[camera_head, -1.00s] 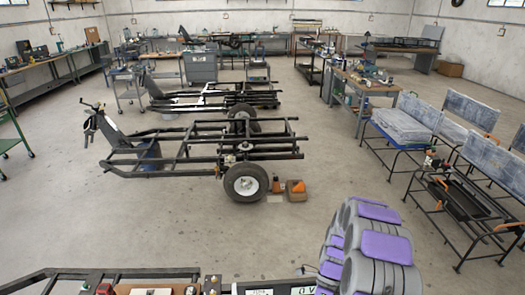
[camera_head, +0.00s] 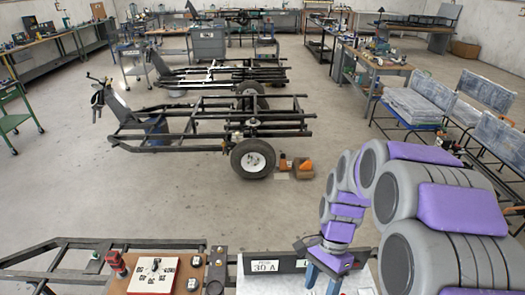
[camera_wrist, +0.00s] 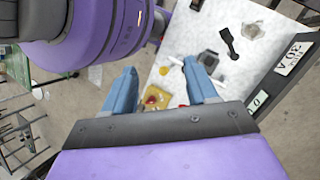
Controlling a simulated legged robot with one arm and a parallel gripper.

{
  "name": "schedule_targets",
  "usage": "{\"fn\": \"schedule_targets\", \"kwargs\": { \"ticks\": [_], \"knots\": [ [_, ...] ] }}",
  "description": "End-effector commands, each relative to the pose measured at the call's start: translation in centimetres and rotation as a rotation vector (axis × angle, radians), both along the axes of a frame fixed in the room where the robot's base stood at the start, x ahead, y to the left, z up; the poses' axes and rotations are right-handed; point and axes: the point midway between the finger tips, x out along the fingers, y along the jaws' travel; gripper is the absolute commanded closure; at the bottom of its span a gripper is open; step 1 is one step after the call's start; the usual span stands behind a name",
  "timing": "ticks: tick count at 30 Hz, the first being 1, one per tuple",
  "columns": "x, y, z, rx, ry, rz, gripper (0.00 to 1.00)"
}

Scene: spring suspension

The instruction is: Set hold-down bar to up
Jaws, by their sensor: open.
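My gripper (camera_head: 322,280) hangs over a white surface (camera_head: 358,280) at the bottom of the head view, its blue fingers pointing down. In the wrist view my gripper (camera_wrist: 160,72) is open, with nothing between its fingers. Beyond the right fingertip, a grey block (camera_wrist: 208,60) with a thin white bar (camera_wrist: 216,74) sits on the white surface; I cannot tell if this is the hold-down bar, or its position. A black lever-like piece (camera_wrist: 229,42) lies farther up. A yellow piece with a red knob (camera_wrist: 154,98) shows partly between the fingers.
A board (camera_head: 195,270) with a white switch panel (camera_head: 153,275) and a red-topped part (camera_head: 118,264) is left of my gripper. A plate marked 30 A (camera_head: 265,266) stands close beside my fingers. Vehicle frames (camera_head: 215,125) stand on the floor beyond. Seats (camera_head: 420,105) stand at right.

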Motion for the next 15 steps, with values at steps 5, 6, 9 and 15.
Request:
{"fn": "schedule_targets", "kwargs": {
  "ticks": [5,6,9,15],
  "knots": [
    [-2.3,0.3,1.8,0.035,-0.072,0.155,0.42],
    [-2.9,0.3,2.1,0.043,-0.086,0.190,0.42],
    [-4.4,0.4,2.9,0.061,-0.119,0.276,0.42],
    [-7.4,0.5,4.1,0.091,-0.186,0.449,0.42]
  ]
}}
